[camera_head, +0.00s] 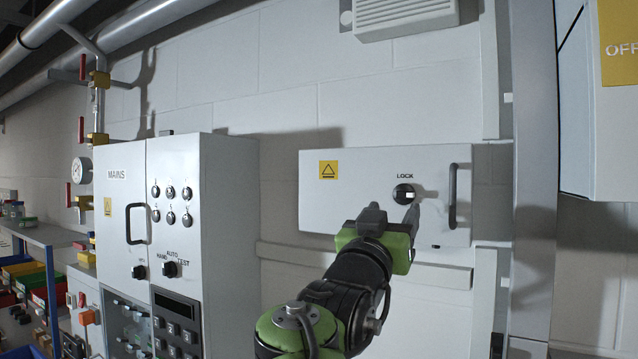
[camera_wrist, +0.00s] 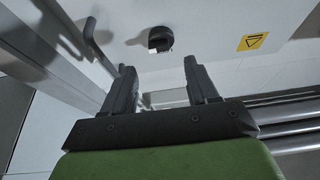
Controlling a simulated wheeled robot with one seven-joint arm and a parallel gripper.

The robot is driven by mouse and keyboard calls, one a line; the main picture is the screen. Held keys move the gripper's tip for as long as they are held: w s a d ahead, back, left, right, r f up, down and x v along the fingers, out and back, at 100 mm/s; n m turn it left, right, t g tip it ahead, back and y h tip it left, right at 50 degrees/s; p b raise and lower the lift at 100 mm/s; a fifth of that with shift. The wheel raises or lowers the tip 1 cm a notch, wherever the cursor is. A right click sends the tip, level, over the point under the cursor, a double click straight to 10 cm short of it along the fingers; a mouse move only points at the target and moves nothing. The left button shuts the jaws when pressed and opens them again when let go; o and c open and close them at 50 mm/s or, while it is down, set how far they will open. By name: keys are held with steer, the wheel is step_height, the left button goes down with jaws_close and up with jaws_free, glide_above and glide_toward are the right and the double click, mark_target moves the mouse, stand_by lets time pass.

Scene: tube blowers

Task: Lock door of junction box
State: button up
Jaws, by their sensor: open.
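The junction box door (camera_head: 344,192) is a light grey panel on the wall and appears flush with its box. It carries a black round lock knob (camera_head: 403,194) under the word LOCK, with a pale bar on its face. A dark vertical handle (camera_head: 453,196) is at the door's right side. My gripper (camera_head: 391,215) is open and empty in front of the door, just below the knob. In the wrist view the fingers (camera_wrist: 163,88) are spread apart, and the knob (camera_wrist: 160,39) lies beyond their tips, apart from them. The handle (camera_wrist: 98,42) shows at the left there.
A MAINS cabinet (camera_head: 200,175) with switches and a handle stands to the left. Shelves with coloured bins (camera_head: 30,280) are at the far left. A grey vertical column (camera_head: 535,180) is right of the box. Bare wall lies between cabinet and box.

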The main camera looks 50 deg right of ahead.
mark_target(403, 193)
steer(key=p+x, duration=0.2)
steer(key=x, duration=0.3)
steer(key=shift+d+r, duration=0.3)
steer(key=shift+d, duration=0.45)
steer(key=shift+w, duration=0.1)
steer(key=shift+a, duration=0.1)
steer(key=shift+c, duration=0.7)
steer(key=c, duration=0.7)
